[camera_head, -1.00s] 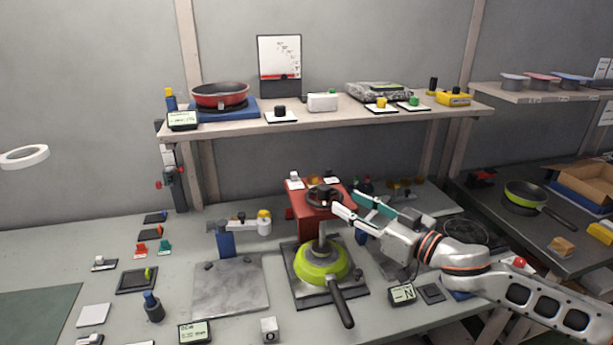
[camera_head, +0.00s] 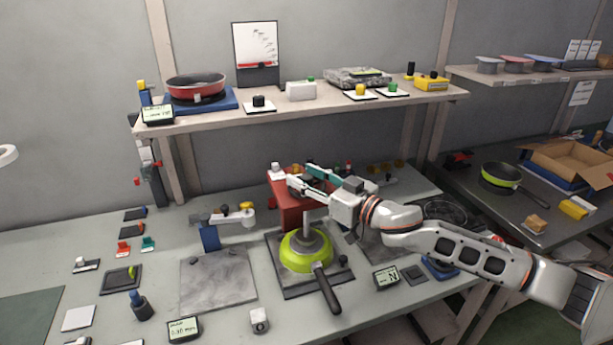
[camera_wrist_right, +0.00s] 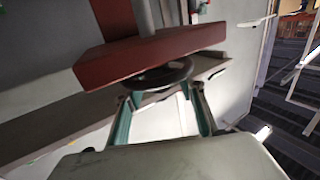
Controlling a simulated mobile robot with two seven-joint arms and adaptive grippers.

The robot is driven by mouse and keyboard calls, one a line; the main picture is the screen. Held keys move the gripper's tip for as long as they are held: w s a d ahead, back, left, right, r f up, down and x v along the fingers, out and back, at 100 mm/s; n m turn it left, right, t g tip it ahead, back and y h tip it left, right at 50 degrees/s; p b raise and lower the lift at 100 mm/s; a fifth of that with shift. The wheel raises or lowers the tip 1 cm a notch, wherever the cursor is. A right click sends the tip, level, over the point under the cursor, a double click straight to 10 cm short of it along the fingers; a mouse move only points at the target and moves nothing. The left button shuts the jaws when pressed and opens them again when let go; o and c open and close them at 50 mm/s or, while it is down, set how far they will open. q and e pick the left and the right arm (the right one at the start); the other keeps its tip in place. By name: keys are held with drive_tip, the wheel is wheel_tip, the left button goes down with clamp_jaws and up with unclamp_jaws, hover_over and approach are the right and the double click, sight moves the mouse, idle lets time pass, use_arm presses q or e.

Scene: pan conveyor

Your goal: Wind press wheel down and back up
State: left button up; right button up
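The press has a red head (camera_head: 290,207) and a grey ram (camera_head: 306,223) above a green pan (camera_head: 292,257) on a dark base plate. Its dark wheel is mostly hidden by my right gripper (camera_head: 299,177) in the head view. In the right wrist view the black round wheel (camera_wrist_right: 160,76) shows by the red head (camera_wrist_right: 150,54). My right gripper (camera_wrist_right: 160,96) is spread wide, with its fingertips at either side of the wheel's near rim. Whether they touch the rim I cannot tell. My left gripper is out of view.
A swing-arm stand (camera_head: 209,236) with a grey plate is left of the press. A small display (camera_head: 386,277) stands right of the pan, whose black handle (camera_head: 328,292) points forward. A shelf (camera_head: 310,108) with a red pan (camera_head: 195,87) runs behind.

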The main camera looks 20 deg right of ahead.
clamp_jaws()
drive_tip(key=shift+n+g+y, duration=0.3)
drive_tip(key=shift+n+y, duration=0.1)
drive_tip(key=shift+y, duration=0.1)
